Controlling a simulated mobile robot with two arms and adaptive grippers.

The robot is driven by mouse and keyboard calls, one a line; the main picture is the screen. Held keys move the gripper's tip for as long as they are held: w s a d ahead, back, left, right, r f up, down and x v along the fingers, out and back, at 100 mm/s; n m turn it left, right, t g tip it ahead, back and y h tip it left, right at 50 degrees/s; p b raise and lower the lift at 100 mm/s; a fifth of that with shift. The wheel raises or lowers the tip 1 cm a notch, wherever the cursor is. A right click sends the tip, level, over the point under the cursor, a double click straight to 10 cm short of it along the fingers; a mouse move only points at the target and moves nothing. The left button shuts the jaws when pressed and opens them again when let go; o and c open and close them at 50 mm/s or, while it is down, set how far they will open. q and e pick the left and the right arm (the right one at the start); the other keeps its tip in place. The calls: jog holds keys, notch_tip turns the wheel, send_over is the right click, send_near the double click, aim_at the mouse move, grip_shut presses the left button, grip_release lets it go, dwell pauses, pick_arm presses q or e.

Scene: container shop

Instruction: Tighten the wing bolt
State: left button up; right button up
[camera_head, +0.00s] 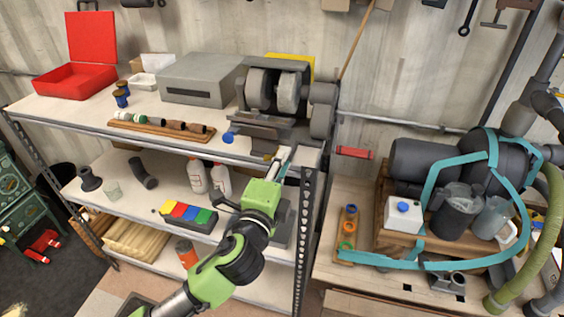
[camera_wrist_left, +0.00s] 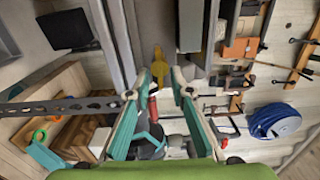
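A yellow wing-shaped piece, which looks like the wing bolt (camera_wrist_left: 159,66), shows in the left wrist view just beyond my fingertips and roughly between them. In the head view only a small yellowish bit (camera_head: 268,157) shows at the shelf edge below the bench grinder (camera_head: 285,92), and I cannot tell its shape there. My left gripper (camera_head: 284,160) reaches up to the front edge of the top shelf. In the left wrist view its two fingers (camera_wrist_left: 160,80) are apart with nothing visibly held between them. My right gripper is in neither view.
The metal shelf (camera_head: 150,178) has a perforated post (camera_head: 303,230) close to the right of my left gripper. A blue knob (camera_head: 228,137) sits at the shelf's front edge. A workbench (camera_head: 335,283) with a teal strap, tank and jugs stands at right.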

pick_arm(q)
jog(key=v, duration=1.2)
dwell(0.3)
